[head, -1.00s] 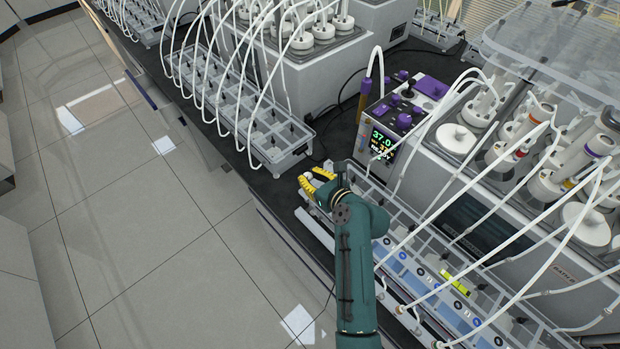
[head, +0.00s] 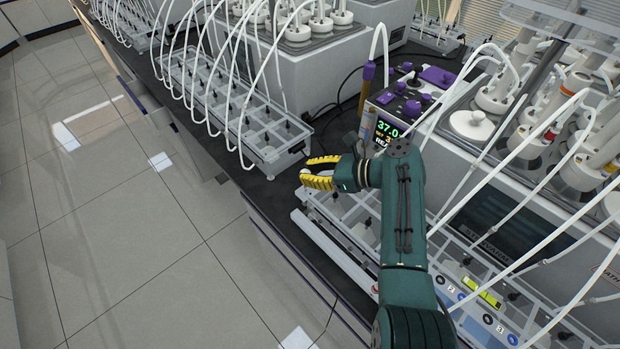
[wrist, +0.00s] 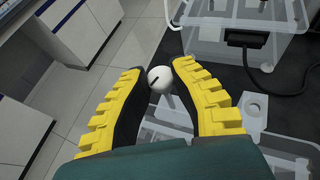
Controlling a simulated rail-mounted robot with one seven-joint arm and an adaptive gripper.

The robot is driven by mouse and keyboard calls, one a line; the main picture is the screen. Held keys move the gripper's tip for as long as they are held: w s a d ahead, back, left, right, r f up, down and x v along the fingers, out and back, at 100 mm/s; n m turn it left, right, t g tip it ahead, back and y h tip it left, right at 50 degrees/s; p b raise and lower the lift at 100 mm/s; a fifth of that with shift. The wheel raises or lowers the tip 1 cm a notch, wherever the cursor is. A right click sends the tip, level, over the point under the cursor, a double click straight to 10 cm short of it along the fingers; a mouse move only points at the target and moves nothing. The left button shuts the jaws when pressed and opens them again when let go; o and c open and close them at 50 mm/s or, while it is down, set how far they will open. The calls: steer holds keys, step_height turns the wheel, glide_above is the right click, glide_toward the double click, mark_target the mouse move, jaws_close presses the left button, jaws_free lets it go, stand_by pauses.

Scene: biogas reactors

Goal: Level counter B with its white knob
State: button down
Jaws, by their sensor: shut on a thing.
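In the wrist view the round white knob (wrist: 160,79), with a dark slot mark, sits between the fingertips (wrist: 165,68). A yellow-green level vial (head: 483,292) lies on the counter's right part; its bubble is too small to read. My arm hides the counter's middle, and I cannot read a letter on it.
A second clear counter (head: 262,150) with several cells and white hoses stands behind, to the left. A control unit with purple knobs (head: 413,107) stands behind my arm. White hoses (head: 480,190) arch over the right side. The floor (head: 110,230) at left is clear.

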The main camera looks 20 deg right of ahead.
steer(key=shift+f, duration=0.3)
steer(key=c, duration=0.9)
jaws_free()
steer(key=shift+a+r, duration=0.1)
steer(key=shift+a, duration=0.05)
steer(key=shift+o, duration=0.2)
steer(key=shift+r, duration=0.15)
steer(key=v, duration=0.7)
steer(key=shift+s+d, duration=0.1)
steer(key=shift+d, duration=0.15)
